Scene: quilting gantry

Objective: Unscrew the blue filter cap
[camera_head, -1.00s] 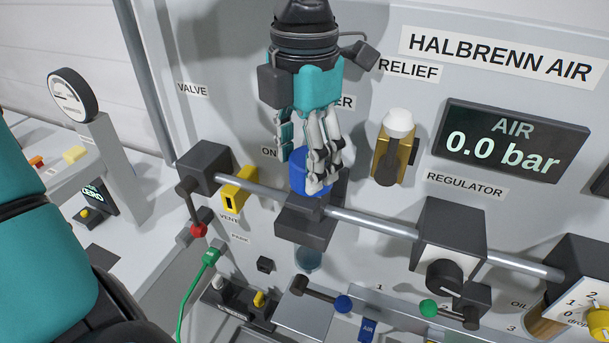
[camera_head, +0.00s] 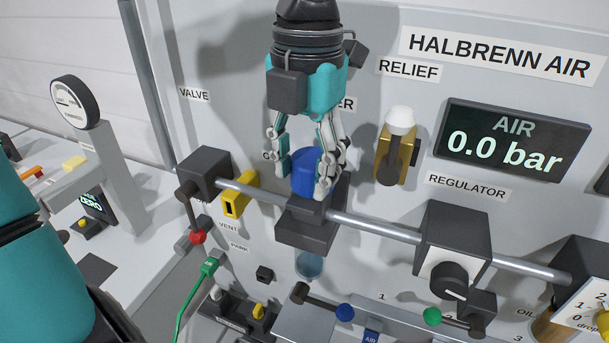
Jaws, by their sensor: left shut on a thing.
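The blue filter cap (camera_head: 304,172) sits on top of the dark filter block (camera_head: 305,234) on the metal pipe. My left gripper (camera_head: 304,185) reaches down from above with its fingers on either side of the cap, shut on it. Its fingers cover parts of the cap's sides. A clear bowl (camera_head: 309,265) shows under the filter block. My right gripper is not in view.
A yellow slotted part (camera_head: 238,195) and the red-knobbed valve lever (camera_head: 197,237) are to the left. The brass relief valve (camera_head: 391,155) stands close on the right. The regulator block (camera_head: 449,245) is farther right. The AIR display (camera_head: 503,141) reads 0.0 bar.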

